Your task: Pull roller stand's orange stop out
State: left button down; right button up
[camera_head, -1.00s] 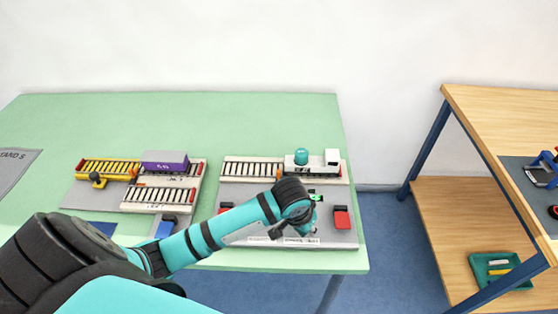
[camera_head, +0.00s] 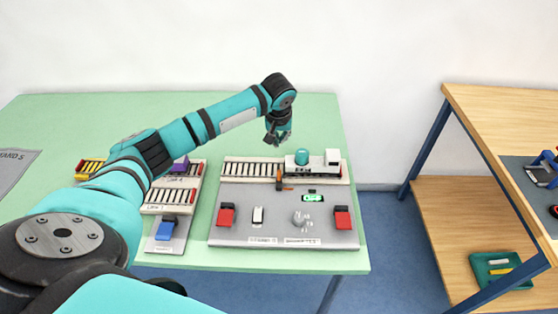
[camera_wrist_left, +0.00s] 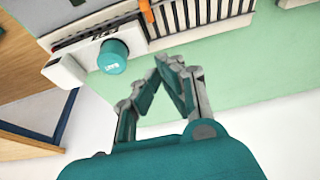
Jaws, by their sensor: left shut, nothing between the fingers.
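The roller stand (camera_head: 250,169) is a pale frame with dark rollers at the back of a grey board on the green table. Its orange stop (camera_head: 279,181) stands near the middle, left of a white wagon (camera_head: 318,172) with a teal cylinder (camera_head: 301,157). In the left wrist view the orange stop (camera_wrist_left: 147,10) shows at the top edge, partly cut off. My left gripper (camera_head: 277,140) is shut and empty, behind and above the stand, apart from the stop. The teal cylinder (camera_wrist_left: 112,57) is left of its fingers (camera_wrist_left: 165,75) in the wrist view. My right gripper is not in view.
The board (camera_head: 280,228) carries red blocks (camera_head: 342,217), a white switch (camera_head: 257,215), a grey knob (camera_head: 300,219) and a lit green display (camera_head: 312,197). A second stand with a purple block (camera_head: 180,163) is left, partly behind my arm. The green table behind the stand is clear.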

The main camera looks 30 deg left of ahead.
aim_at(279, 172)
pick_arm(q)
jog(key=p+x, duration=0.1)
jog(key=x, duration=0.8)
jog(key=shift+w+f, duration=0.1)
jog(key=shift+f, duration=0.15)
jog(key=s+p, duration=0.1)
jog(key=s+d+p, duration=0.1)
jog(key=shift+s+d+f, duration=0.1)
jog(key=shift+s+d, duration=0.1)
jog(key=shift+s, duration=0.15)
jog(key=shift+s+d+p, duration=0.25)
jog(key=shift+s+p, duration=0.1)
jog(key=shift+f, duration=0.15)
